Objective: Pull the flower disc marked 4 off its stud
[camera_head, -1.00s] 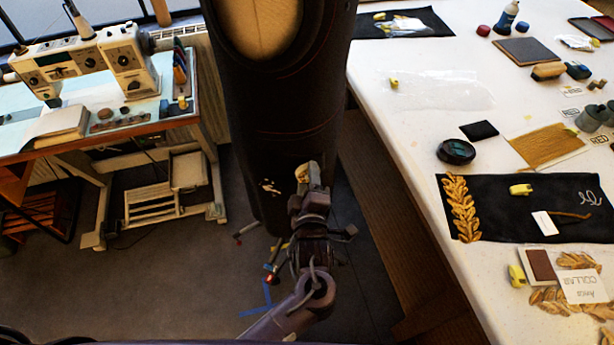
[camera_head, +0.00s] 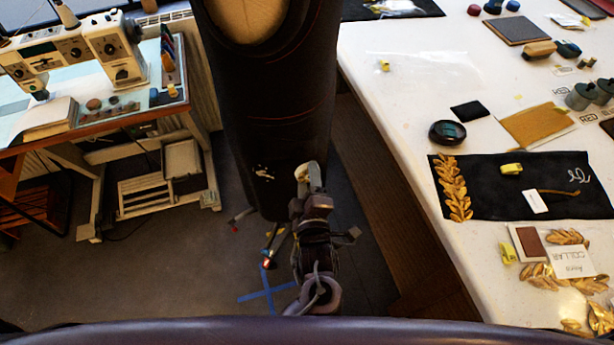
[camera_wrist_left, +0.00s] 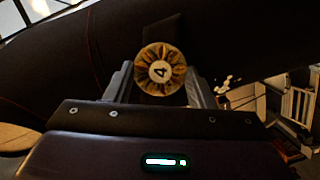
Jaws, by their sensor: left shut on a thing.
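The flower disc marked 4 (camera_wrist_left: 160,70) is a gold, pleated round piece with a white centre bearing the number. In the left wrist view it sits between the two fingers of my left gripper (camera_wrist_left: 160,84), which is shut on it. In the head view a small gold part of the disc (camera_head: 302,171) shows at the tip of my left gripper (camera_head: 310,178), in front of the lower part of the black dress form (camera_head: 275,100). The stud is hidden, and I cannot tell whether the disc still touches it. My right gripper is not in view.
Pale marks (camera_head: 264,174) show on the form left of my gripper. The white table (camera_head: 400,120) at right holds a black cloth (camera_head: 500,200) with gold leaves and several small items. A sewing table (camera_head: 110,125) stands at left. Open floor lies between.

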